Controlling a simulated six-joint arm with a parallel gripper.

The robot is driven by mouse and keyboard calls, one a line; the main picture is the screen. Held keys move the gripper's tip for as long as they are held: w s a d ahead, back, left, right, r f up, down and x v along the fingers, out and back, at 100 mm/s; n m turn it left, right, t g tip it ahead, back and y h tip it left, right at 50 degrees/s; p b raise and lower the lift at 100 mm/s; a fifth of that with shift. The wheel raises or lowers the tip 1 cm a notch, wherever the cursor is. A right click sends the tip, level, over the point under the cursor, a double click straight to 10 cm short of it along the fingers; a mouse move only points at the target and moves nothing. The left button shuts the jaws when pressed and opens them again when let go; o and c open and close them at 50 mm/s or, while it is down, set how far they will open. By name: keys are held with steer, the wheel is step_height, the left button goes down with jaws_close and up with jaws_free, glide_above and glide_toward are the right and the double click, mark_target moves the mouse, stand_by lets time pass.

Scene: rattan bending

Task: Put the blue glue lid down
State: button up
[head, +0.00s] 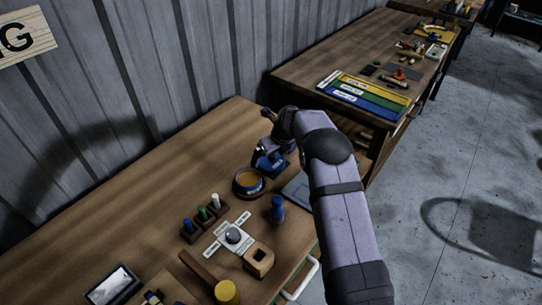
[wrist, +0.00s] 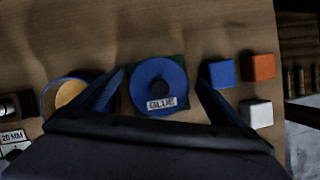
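The blue glue lid (wrist: 158,72) is a round disc with a dark centre knob and a GLUE label. In the wrist view it lies on a dark green square (wrist: 185,112) on the table. My gripper (wrist: 160,84) is open, with one dark finger on each side of the lid and a gap to it. The glue pot (wrist: 68,92), blue-rimmed with amber glue inside, stands uncovered to the left. In the head view the pot (head: 248,181) is just in front of my gripper (head: 268,165), which largely hides the lid.
A blue cube (wrist: 222,73), an orange cube (wrist: 258,67) and a white cube (wrist: 256,113) sit right of the lid. In the head view a blue bottle (head: 277,209), a marker rack (head: 204,225) and a mallet (head: 227,291) are nearer. A second bench (head: 310,78) stands behind.

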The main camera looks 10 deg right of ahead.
steer(key=b+v, duration=0.2)
steer(key=v, duration=1)
steer(key=shift+r+b, duration=0.15)
steer(key=shift+b, duration=0.25)
steer(key=s+d+r+n+g+p, duration=0.1)
steer(key=s+n+p, duration=0.3)
steer(key=s+n, duration=0.6)
steer(key=s+d+r+n+g+h+p, duration=0.1)
steer(key=s+r+n+p, duration=0.3)
steer(key=s+n, duration=0.6)
steer(key=s+d+r+n+g+h+p, duration=0.1)
steer(key=s+n+p, duration=0.4)
steer(key=s+n, duration=0.5)
steer(key=s+d+r+g, duration=0.1)
steer(key=s+r, duration=0.1)
steer(key=s, duration=0.5)
steer(key=shift+s+r+n+p, duration=0.2)
steer(key=shift+n+p, duration=0.1)
steer(key=shift+n, duration=0.1)
